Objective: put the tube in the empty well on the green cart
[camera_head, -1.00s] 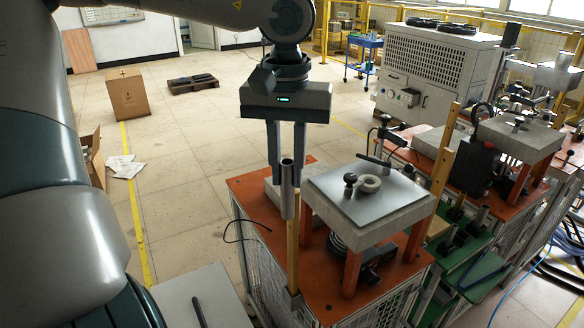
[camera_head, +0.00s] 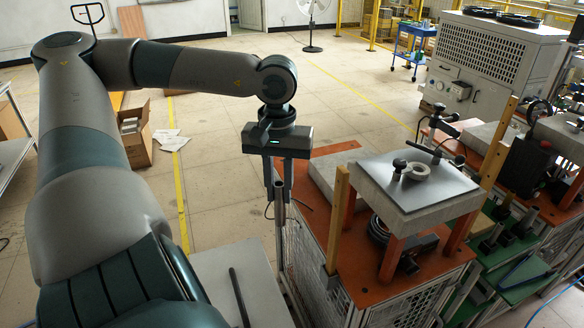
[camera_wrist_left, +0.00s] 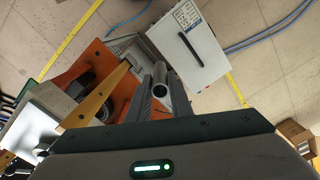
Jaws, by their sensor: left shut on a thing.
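My left gripper (camera_head: 279,203) points down and is shut on a grey metal tube (camera_head: 280,222). The tube hangs roughly upright, in front of the left side of the orange-topped machine. The green cart (camera_head: 520,282) is at the lower right of the head view, beyond the orange-topped machine. Dark holders (camera_head: 490,240) with metal tubes stand on it. I cannot tell which well is empty. My right gripper is not in view.
The orange-topped machine (camera_head: 340,262) carries a raised metal plate (camera_head: 425,180) and wooden posts (camera_head: 338,215), between my left gripper and the green cart. A white surface with a dark rod (camera_head: 239,298) lies at the front. Open floor is behind the gripper.

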